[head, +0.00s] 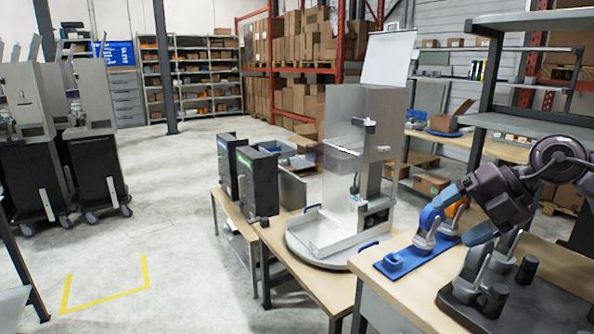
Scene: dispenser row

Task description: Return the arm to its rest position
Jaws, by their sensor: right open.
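My right arm comes in from the right edge in dark purple, and its gripper (457,220) points left and down over the wooden table. Its two blue-grey fingers are apart and I see nothing held between them. A dispenser with a blue roll (430,222) stands on a blue base just left of the fingers, and part of an orange roll (456,207) shows behind them. Whether the fingers touch either one I cannot tell. My left gripper is not in view.
A black base (463,312) with grey upright parts and dark cylinders sits on the wooden table (400,305) below my right gripper. A tall metal machine (352,130) on a round plate stands left of it. Shelving (545,18) rises behind. Open floor lies at left.

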